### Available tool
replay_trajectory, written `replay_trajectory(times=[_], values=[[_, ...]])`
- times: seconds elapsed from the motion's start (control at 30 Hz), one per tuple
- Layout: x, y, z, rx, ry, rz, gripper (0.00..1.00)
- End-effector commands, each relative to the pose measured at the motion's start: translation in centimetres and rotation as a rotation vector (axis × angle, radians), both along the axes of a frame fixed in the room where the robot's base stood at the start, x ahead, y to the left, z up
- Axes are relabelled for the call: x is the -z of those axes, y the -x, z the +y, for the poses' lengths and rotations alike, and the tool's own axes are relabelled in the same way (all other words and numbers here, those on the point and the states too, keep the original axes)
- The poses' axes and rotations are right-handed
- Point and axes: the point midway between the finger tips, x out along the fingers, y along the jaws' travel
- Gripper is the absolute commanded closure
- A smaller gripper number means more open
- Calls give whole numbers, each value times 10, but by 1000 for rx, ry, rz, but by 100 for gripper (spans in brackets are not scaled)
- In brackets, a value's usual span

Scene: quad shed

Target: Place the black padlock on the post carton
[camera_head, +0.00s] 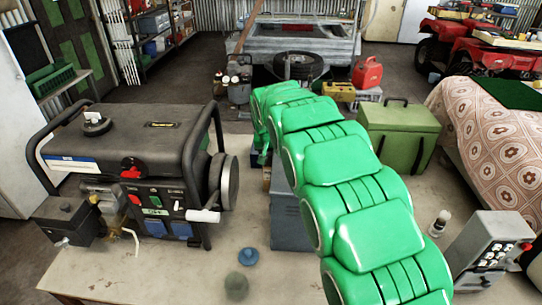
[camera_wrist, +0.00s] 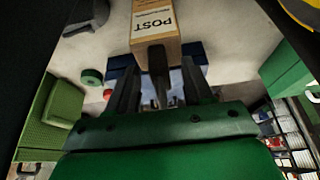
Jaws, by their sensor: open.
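The post carton (camera_wrist: 152,22) shows at the top of the wrist view, tan with a white label reading POST. My gripper (camera_wrist: 158,68) is below it in that picture, its two dark fingers apart. A dark, narrow shape stands between the fingers, against the carton's near end; I cannot tell whether it is the black padlock. I cannot make out the padlock for certain in either view. In the head view my green arm hides the gripper and most of what lies beyond it.
A black generator (camera_head: 135,150) stands left on the worktop. A blue-grey box (camera_head: 289,222) is partly behind my arm. A green box (camera_head: 400,137) stands to the right, with a grey socket unit (camera_head: 486,252) nearer.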

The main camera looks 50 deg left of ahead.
Motion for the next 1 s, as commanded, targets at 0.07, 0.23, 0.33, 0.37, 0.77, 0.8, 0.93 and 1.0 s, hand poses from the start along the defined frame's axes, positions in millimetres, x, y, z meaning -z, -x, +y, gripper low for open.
replay_trajectory(times=[0.07,0.23,0.33,0.37,0.77,0.8,0.93,1.0], values=[[-9,2,-2,0,-2,-2,49],[-31,8,-8,0,-5,-4,49],[-44,11,-12,1,-4,-3,49],[-49,12,-14,1,-3,-3,49],[-100,29,-29,0,-1,-1,49],[-102,29,-30,1,-1,0,49],[-103,30,-31,1,0,1,49],[-103,30,-30,1,0,0,49]])
